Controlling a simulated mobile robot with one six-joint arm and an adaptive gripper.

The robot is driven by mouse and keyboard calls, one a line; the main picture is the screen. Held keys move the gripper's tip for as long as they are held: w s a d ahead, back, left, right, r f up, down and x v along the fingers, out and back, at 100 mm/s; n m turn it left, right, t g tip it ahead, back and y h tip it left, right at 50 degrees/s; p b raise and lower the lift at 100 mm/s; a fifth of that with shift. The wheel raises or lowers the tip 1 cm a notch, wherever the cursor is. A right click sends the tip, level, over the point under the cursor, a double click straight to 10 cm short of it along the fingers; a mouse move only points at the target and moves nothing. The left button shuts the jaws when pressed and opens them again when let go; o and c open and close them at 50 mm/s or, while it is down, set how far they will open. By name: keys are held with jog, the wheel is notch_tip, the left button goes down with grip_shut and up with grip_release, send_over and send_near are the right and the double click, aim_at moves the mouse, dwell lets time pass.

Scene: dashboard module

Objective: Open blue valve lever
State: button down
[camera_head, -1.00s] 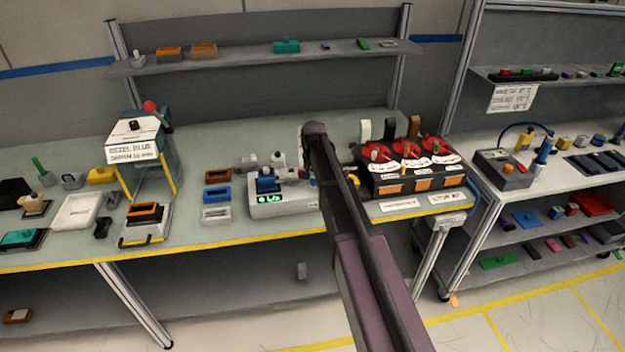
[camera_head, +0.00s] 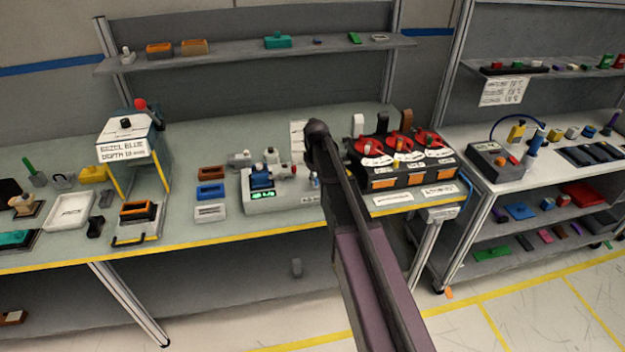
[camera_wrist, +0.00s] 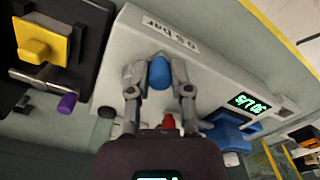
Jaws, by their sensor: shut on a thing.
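The blue valve lever (camera_wrist: 159,73) shows as a rounded blue piece on the pale module (camera_wrist: 205,62), beside a "bar" label. My gripper (camera_wrist: 160,75) has its two grey fingers on either side of the lever and is shut on it. In the head view the module (camera_head: 290,203) stands near the bench's front edge, with a green display. There my arm covers its right end, and my gripper is hidden.
A red knob (camera_wrist: 168,122) and a blue block (camera_wrist: 230,131) sit close to my gripper. A dark box with a yellow block (camera_wrist: 42,38) and a purple-tipped rod (camera_wrist: 67,103) is beside the module. A black unit with red levers (camera_head: 405,175) stands right of my arm.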

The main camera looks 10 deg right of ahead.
jog(key=shift+s+d+n, duration=0.1)
jog(key=shift+d+n, duration=0.3)
jog(key=shift+n, duration=0.7)
jog(key=shift+s+d+n, duration=0.1)
jog(key=shift+d+n, duration=0.3)
jog(key=shift+n, duration=0.7)
jog(key=c, duration=0.5)
grip_release()
jog(key=shift+c, duration=0.2)
jog(key=shift+a+m, duration=0.15)
jog(key=shift+m, duration=0.15)
